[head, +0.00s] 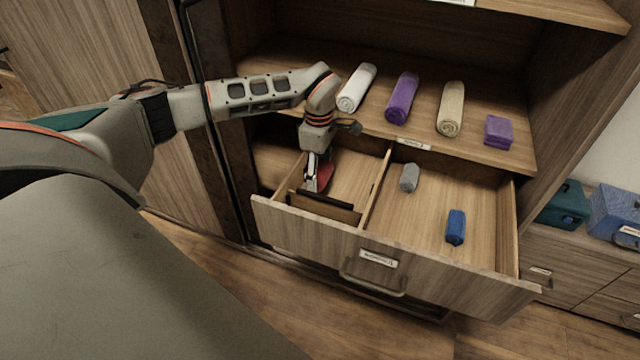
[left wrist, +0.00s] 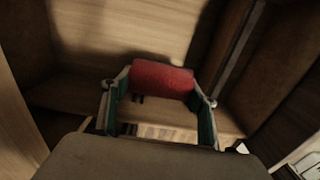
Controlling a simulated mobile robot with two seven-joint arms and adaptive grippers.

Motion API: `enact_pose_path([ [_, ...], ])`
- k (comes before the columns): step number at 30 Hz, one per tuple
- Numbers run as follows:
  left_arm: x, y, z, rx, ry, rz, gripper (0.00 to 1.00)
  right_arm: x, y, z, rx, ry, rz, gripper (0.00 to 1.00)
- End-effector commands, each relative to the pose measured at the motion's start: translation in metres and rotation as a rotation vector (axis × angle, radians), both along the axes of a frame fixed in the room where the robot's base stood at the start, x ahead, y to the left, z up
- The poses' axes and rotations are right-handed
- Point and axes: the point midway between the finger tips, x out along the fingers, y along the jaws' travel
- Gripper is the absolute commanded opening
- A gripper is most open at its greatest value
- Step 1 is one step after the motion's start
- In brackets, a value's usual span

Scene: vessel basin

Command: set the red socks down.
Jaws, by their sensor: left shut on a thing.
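The red socks (left wrist: 162,79) are a rolled bundle between the fingers of my left gripper (left wrist: 158,100) in the left wrist view. Whether the socks touch the drawer floor cannot be told. My right gripper is in neither view.
A divider (head: 375,190) splits the drawer. Grey socks (head: 409,178) and blue socks (head: 456,228) lie in the right compartment. A dark strip (head: 322,204) lies near the left compartment's front. Rolled towels, including a purple one (head: 402,97), lie on the shelf above.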

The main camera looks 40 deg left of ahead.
Motion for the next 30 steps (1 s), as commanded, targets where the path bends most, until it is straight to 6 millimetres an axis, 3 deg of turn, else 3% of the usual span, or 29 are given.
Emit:
enact_pose_path([
  [11,-0.001,-0.001,-0.043,-0.001,0.002,-0.001,0.43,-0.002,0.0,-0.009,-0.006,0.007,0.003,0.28],
  [23,0.0,0.0,-0.046,0.0,0.0,-0.001,0.43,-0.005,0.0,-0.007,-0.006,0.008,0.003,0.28],
  [24,0.0,0.0,-0.046,0.0,0.0,-0.001,0.63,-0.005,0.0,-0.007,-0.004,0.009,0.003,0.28],
  [30,0.0,0.0,-0.046,0.0,0.0,-0.001,0.65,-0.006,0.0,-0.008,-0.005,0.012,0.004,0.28],
])
